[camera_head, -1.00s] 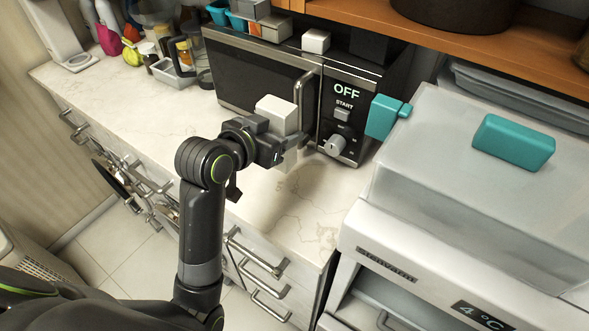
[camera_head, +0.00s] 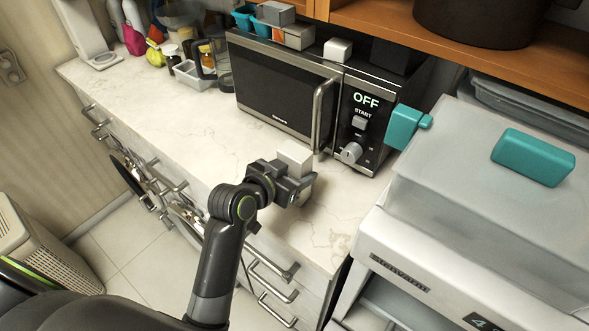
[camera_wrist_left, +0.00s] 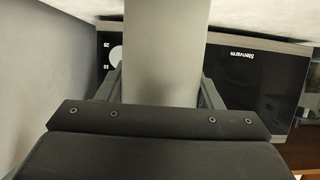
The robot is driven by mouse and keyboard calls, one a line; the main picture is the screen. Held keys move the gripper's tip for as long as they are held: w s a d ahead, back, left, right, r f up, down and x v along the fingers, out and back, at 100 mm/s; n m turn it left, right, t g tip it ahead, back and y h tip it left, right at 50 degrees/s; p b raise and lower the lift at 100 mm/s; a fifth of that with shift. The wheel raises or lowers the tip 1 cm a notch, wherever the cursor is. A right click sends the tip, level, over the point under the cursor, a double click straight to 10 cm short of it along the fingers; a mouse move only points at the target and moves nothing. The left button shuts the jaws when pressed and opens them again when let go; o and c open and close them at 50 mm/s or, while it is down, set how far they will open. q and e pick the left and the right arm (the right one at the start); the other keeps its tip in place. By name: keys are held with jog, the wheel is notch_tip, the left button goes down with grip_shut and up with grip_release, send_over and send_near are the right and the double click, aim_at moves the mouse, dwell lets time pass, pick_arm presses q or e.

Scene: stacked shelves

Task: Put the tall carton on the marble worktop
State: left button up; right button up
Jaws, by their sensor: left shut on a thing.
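The tall carton (camera_head: 295,156) is plain, pale grey-white and roughly upright, over the front right part of the marble worktop (camera_head: 170,115). My left gripper (camera_head: 297,183) is shut around its middle, and the carton's top sticks up above the jaws. In the left wrist view the carton (camera_wrist_left: 165,50) fills the middle between my fingers, with the pale worktop at the top of that upside-down picture. My right gripper is not in view.
The microwave (camera_head: 280,85) stands behind the carton, its handle (camera_head: 322,115) sticking out. A white appliance (camera_head: 470,190) with a teal handle is at the right. Jars and a clear tray (camera_head: 194,75) stand at the back left. The worktop's middle is clear.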

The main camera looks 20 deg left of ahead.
pick_arm(q)
jog(key=shift+f, duration=0.1)
jog(key=o, duration=1.4)
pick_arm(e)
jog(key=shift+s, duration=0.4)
pick_arm(q)
jog(key=shift+s, duration=0.1)
jog(key=v, duration=1.2)
jog(key=shift+r, duration=0.2)
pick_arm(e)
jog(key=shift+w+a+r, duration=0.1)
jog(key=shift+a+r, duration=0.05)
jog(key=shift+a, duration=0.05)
